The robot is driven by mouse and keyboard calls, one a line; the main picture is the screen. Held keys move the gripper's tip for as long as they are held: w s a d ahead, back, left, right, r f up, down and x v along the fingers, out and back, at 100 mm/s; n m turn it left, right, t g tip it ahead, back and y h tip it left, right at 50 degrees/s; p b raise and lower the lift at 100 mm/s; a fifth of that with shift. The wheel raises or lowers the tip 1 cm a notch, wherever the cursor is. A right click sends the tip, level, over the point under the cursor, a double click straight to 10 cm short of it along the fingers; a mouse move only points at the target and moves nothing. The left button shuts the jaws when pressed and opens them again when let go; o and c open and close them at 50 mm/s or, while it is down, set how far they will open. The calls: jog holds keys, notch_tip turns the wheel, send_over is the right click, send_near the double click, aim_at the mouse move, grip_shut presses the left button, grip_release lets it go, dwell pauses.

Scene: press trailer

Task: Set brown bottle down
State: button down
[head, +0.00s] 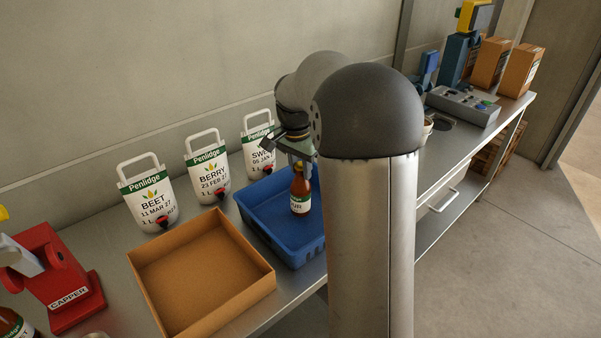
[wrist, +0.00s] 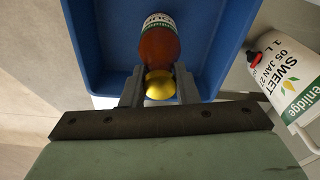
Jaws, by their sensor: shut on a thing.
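The brown bottle (head: 300,192) with a white and green label stands upright in or just above the blue tray (head: 255,238). In the wrist view the bottle (wrist: 158,48) shows its yellow cap toward me. My gripper (wrist: 160,88) has one finger on each side of the bottle's top and is shut on it. In the head view my gripper (head: 299,163) is at the bottle's neck, partly hidden by my arm. The blue tray wall (wrist: 85,40) surrounds the bottle in the wrist view. I cannot tell whether the bottle's base touches the tray floor.
An open cardboard box (head: 200,275) lies left of the tray. White pouches labelled BEET (head: 148,195), BERRY (head: 208,170) and SWEET (head: 259,145) stand along the wall. A red capper (head: 55,280) is at far left. A grey device (head: 463,106) and cartons (head: 491,62) are at far right.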

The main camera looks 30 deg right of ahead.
jog(key=shift+f, duration=1.1)
jog(key=c, duration=1.1)
grip_release()
jog(key=shift+f, duration=0.15)
notch_tip(320, 180, up, 12)
jog(key=a, duration=0.1)
jog(key=s+a+f+n, duration=0.4)
jog(key=s+a, duration=0.1)
jog(key=s, duration=0.4)
jog(key=s+a+f+n, duration=0.4)
jog(key=s+f, duration=0.1)
jog(key=s, duration=0.4)
jog(key=s+a+f+n+y, duration=0.1)
jog(key=s+a+f+n, duration=0.3)
jog(key=s, duration=0.5)
jog(key=shift+s+a+f+n+b, duration=0.35)
jog(key=shift+a+n, duration=0.25)
jog(key=shift+a, duration=0.25)
